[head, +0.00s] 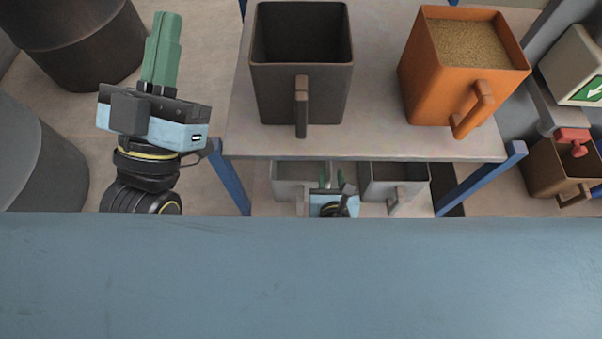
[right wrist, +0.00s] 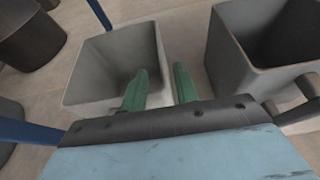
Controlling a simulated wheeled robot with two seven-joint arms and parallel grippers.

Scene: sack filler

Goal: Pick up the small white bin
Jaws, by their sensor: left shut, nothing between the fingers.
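The small white bin (head: 287,190), pale grey-white and open-topped, stands upright below the upper shelf in the head view. It also shows at left in the right wrist view (right wrist: 88,77). My right gripper (head: 327,182) is beside its right side. In the right wrist view, my right gripper's green fingers (right wrist: 160,80) are apart with nothing held. The left finger overlaps the bin's opening and the right finger lies outside its right wall; I cannot tell whether either touches. My left gripper (head: 168,20) is shut and empty, left of the shelf.
A grey bin (right wrist: 225,55) stands close right of my right gripper. On the upper shelf (head: 370,143) are a dark brown bin (head: 275,95) and an orange bin (head: 430,95) of grain. Dark drums (head: 85,45) stand at left. Blue posts (head: 480,180) flank the shelf.

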